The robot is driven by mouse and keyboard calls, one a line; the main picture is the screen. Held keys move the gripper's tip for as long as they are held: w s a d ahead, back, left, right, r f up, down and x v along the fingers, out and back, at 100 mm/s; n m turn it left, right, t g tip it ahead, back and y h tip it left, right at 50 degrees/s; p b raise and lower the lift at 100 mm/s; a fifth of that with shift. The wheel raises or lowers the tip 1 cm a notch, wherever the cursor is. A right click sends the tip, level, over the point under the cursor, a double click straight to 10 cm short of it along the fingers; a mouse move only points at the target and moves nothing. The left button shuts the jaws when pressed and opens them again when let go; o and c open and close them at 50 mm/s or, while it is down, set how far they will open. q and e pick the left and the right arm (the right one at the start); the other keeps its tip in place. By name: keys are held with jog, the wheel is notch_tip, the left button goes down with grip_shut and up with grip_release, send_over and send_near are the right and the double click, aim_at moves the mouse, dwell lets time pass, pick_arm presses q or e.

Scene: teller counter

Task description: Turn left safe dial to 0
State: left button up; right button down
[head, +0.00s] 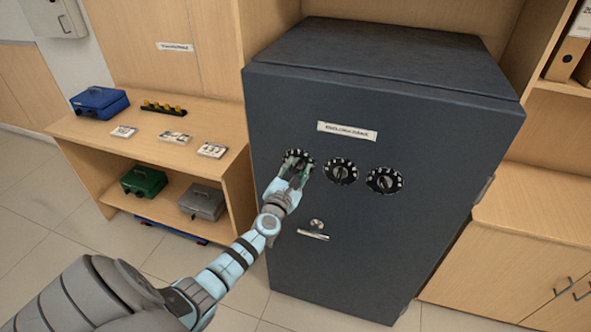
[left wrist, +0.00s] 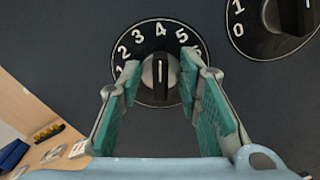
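The dark safe (head: 375,255) has a row of three black dials with white numbers. The left dial (head: 298,154) is partly hidden by my left gripper (head: 296,172) in the head view. In the left wrist view the left dial (left wrist: 160,38) shows numbers 1 to 5 and part of another. Its knob (left wrist: 160,78) has a white line pointing up, about at the 4. My left gripper (left wrist: 163,72) is open, one finger on each side of the knob, with gaps visible between fingers and knob. My right gripper is not in view.
The middle dial (head: 341,172) and right dial (head: 384,181) sit just right of the left one. A handle (head: 313,235) is below. A wooden shelf (head: 95,140) with cash boxes stands left; a wooden cabinet (head: 520,265) stands right.

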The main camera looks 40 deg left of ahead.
pick_arm(q)
grip_shut()
jog(key=shift+n, duration=0.3)
jog(key=n+b, duration=0.1)
jog(key=n, duration=0.4)
jog(key=shift+a+f, duration=0.1)
jog(key=shift+a, duration=0.05)
jog(key=n+b, duration=0.2)
jog(key=n, duration=0.3)
jog(key=shift+s+a+n, duration=0.1)
jog(key=shift+n, duration=0.3)
jog(key=n+b, duration=0.1)
jog(key=n, duration=0.2)
jog(key=n+b, duration=0.1)
jog(key=n, duration=0.2)
jog(key=shift+a+f, duration=0.1)
jog(key=shift+f, duration=0.1)
jog(key=n+b, duration=0.2)
jog(key=n, duration=0.4)
jog(key=shift+n+b, duration=0.3)
jog(key=shift+o, duration=0.2)
grip_release()
